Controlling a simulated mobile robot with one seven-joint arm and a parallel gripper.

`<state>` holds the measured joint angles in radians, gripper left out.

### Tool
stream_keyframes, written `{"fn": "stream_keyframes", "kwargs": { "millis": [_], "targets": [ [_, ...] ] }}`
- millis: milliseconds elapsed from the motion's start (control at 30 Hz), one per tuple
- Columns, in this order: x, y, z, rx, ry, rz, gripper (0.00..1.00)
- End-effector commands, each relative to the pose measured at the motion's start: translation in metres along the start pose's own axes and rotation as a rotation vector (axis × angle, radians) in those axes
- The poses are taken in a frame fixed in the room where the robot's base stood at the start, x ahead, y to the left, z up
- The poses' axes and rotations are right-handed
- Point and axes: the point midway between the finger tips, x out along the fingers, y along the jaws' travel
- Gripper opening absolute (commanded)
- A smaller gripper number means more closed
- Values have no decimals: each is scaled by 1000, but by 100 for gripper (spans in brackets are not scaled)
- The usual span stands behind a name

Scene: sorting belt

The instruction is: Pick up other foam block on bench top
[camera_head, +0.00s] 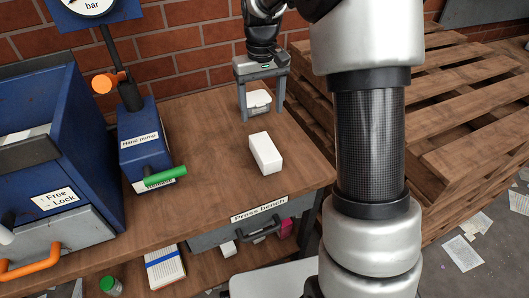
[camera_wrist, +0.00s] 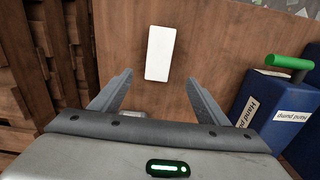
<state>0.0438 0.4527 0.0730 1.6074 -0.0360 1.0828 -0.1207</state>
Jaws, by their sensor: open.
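A white foam block (camera_head: 265,152) lies flat on the wooden bench top (camera_head: 215,125), near its front edge. My gripper (camera_head: 262,114) is open, pointing down over the back of the bench, behind this block. A second white block-like thing (camera_head: 258,101) shows between my fingers in the head view, partly hidden by them; I cannot tell its exact distance. In the wrist view one white block (camera_wrist: 160,53) lies just ahead of my open fingertips (camera_wrist: 158,78), roughly centred between them. Nothing is held.
A blue hand pump (camera_head: 145,150) with a green handle stands left of the blocks, beside a blue press (camera_head: 40,150) with an orange handle. A brick wall is behind. Wooden pallets (camera_head: 450,100) are stacked at the right. A lower shelf holds small items.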

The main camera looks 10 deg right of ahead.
Motion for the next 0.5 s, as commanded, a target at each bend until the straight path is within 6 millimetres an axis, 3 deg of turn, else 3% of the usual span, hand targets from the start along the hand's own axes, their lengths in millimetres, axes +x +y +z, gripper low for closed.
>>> {"fn": "stream_keyframes", "kwargs": {
  "millis": [33,233,500],
  "targets": [
    [16,0,1,0,-4,-1,69],
    [60,0,2,0,-4,-1,69],
    [89,0,1,0,-1,0,69]
  ]
}}
